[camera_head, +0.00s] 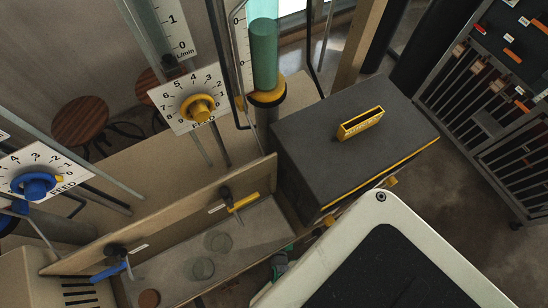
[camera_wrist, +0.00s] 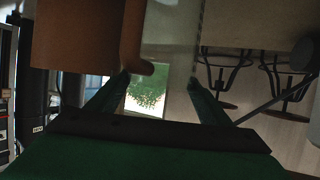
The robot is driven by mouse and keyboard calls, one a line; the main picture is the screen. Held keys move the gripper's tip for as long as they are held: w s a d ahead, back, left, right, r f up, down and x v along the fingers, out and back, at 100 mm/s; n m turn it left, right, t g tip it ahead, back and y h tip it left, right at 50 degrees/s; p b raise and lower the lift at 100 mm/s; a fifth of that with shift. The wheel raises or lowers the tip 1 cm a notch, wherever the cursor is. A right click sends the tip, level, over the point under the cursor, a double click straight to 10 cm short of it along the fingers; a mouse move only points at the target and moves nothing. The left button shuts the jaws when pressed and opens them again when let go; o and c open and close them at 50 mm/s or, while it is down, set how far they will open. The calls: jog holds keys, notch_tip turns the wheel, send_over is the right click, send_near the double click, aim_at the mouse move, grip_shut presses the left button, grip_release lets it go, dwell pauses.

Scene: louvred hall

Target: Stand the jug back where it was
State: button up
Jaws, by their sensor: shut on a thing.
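My gripper (camera_wrist: 160,82) shows in the wrist view as two dark green fingers. They are shut on a pale, see-through thing (camera_wrist: 172,35), which I take to be the jug. Only part of it shows, so its full shape and tilt are unclear. In the head view a small green part of my gripper shows beside the trough's right front, mostly hidden by my own white body; no jug can be made out there. Two faint round greenish discs (camera_head: 218,241) (camera_head: 203,268) mark the trough floor (camera_head: 165,265).
Yellow and blue taps (camera_head: 243,202) (camera_head: 108,271) stick out over the trough. A dark box (camera_head: 350,165) with a yellow slotted piece (camera_head: 360,124) stands to its right. Feed dials and a green-filled tube (camera_head: 264,55) stand behind. A tool rack (camera_head: 500,90) is at far right.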

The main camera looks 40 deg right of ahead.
jog(key=shift+w+d+f, duration=0.1)
jog(key=shift+w+f, duration=0.05)
jog(key=shift+f, duration=0.8)
jog(key=shift+w+d+f, duration=0.1)
jog(key=shift+w+f, duration=0.05)
jog(key=shift+f, duration=0.75)
jog(key=o, duration=2.1)
jog(key=shift+d, duration=0.1)
jog(key=shift+s, duration=0.1)
jog(key=v, duration=1.2)
